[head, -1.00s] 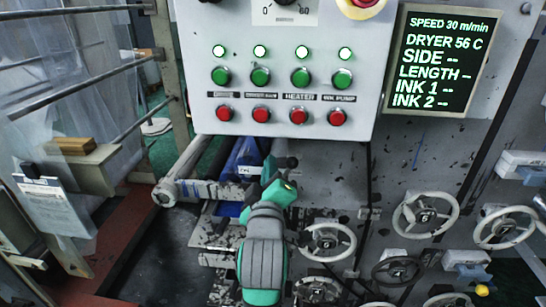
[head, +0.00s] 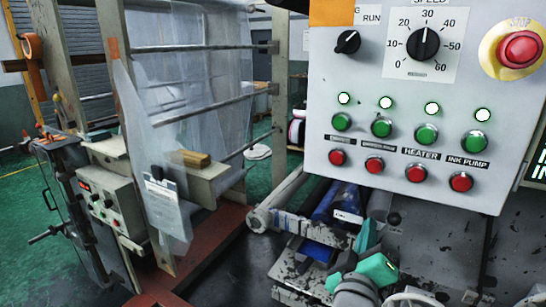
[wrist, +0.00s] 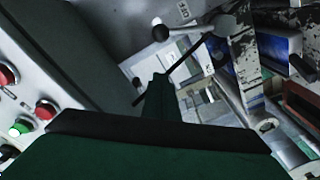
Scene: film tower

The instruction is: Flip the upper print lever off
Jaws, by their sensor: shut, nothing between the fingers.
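My gripper (wrist: 158,84) is shut and empty in the wrist view, its dark green fingers pointing up the picture. A thin dark rod (wrist: 180,67) runs slantwise close by the fingertips to a grey ball (wrist: 222,25). A black ball knob (wrist: 160,33) on a pale stem is just above the fingertips. I cannot tell which of these is the upper print lever, or whether the fingers touch the rod. In the head view my green gripper (head: 367,236) is below the control panel, beside a dark knob (head: 394,219); the lever is not clear there.
The control panel (head: 400,190) with green and red buttons overhangs my gripper; it stands at the left in the wrist view. Rollers (head: 335,203) lie left of my gripper. A winding frame with clear film (head: 215,70) and open green floor (head: 40,215) are farther left.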

